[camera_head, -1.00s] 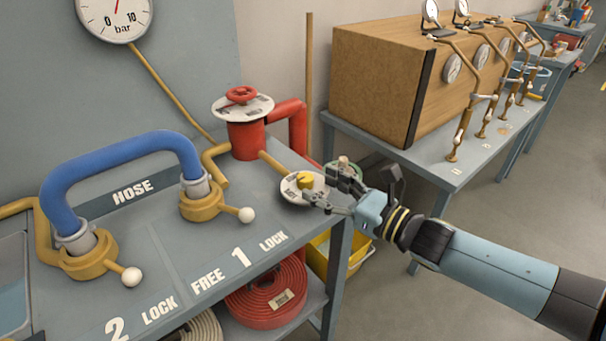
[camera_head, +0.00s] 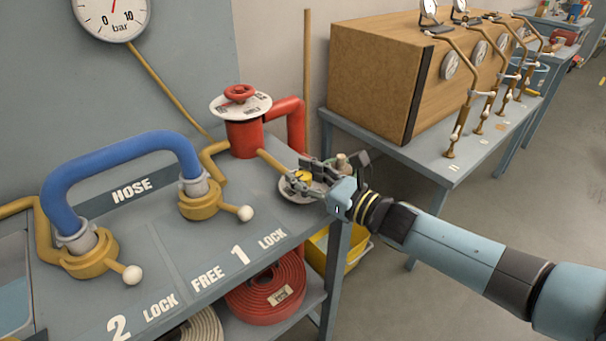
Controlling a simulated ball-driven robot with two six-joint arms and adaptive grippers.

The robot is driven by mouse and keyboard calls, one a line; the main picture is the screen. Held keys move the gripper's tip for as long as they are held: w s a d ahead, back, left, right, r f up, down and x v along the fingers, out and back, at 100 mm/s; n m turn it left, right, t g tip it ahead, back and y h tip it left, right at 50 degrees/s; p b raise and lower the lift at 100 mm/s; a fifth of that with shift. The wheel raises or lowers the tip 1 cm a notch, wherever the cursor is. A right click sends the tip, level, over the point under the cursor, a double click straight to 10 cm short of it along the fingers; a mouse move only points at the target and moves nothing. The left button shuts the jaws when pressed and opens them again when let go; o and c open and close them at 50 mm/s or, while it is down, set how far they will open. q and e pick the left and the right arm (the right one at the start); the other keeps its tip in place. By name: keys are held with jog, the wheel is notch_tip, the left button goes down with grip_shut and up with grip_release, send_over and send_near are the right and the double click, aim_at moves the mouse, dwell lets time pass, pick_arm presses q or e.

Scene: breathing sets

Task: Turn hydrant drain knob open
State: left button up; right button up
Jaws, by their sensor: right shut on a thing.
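The yellow drain knob (camera_head: 303,178) sits on a round white plate (camera_head: 290,189) at the end of a yellow pipe from the red hydrant (camera_head: 245,135). My right gripper (camera_head: 304,179) comes in from the right and is shut on the knob, its fingers on either side. The fingers hide part of the knob and part of the plate's lettering, so I cannot read the knob's setting. The hydrant has a red handwheel (camera_head: 239,93) above a white disc. My left gripper is not in view.
A blue hose (camera_head: 120,158) joins two brass couplings with white-knobbed levers on the bench (camera_head: 180,250). A gauge (camera_head: 112,14) hangs on the panel. A red coiled hose (camera_head: 268,293) and a yellow bucket (camera_head: 345,247) are below. A wooden box (camera_head: 380,85) stands on the table behind.

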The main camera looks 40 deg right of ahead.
jog(key=shift+c, duration=1)
grip_shut()
jog(key=shift+w+f, duration=0.1)
